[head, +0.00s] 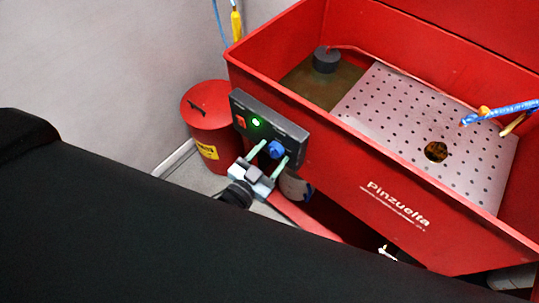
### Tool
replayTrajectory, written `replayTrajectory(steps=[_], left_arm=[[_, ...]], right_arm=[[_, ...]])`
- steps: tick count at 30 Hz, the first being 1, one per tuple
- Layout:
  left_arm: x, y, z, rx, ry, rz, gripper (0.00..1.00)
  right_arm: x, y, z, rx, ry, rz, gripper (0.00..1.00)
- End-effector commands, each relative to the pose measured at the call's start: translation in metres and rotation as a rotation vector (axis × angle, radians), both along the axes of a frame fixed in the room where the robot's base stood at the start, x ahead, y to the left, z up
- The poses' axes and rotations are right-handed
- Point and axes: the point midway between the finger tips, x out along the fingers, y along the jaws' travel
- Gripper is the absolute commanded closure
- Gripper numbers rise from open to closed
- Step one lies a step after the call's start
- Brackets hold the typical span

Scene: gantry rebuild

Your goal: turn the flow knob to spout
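The flow knob (276,149) is a small blue knob on the dark control panel (292,130) on the front of the red parts washer. Its pointer direction is too small to read. My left gripper (269,153) reaches up to the panel from below. Its two pale green fingers are apart, one to the left of the knob and one at its lower right. I cannot tell whether the fingertips touch the knob. A green lit button (256,121) and a red switch (240,121) sit left of the knob. My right gripper is not in view.
The red washer basin (345,150) holds a perforated tray (400,110) with a drain hole, and a blue spout (500,112) at the right. A red bin (210,118) stands left of the panel. A dark arm link of mine fills the lower left.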

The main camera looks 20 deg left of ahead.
Motion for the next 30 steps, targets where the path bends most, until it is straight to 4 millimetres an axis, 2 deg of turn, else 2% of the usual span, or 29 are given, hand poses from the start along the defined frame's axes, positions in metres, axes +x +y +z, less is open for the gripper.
replayTrajectory(steps=[1, 9, 20, 30], left_arm=[[-0.0001, 0.0, 0.0, 0.0, 0.0, 0.0, 0.51], [-0.0003, 0.0002, 0.0, 0.0, 0.0, 0.0, 0.85], [-0.0003, 0.0003, -0.0007, 0.062, -0.021, 0.001, 0.85], [-0.0004, 0.0004, -0.0022, 0.307, -0.109, 0.001, 0.85]], right_arm=[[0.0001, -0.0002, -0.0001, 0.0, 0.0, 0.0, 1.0], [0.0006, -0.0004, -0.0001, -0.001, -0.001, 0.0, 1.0], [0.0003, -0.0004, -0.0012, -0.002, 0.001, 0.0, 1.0], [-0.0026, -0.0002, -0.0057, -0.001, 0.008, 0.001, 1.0]])
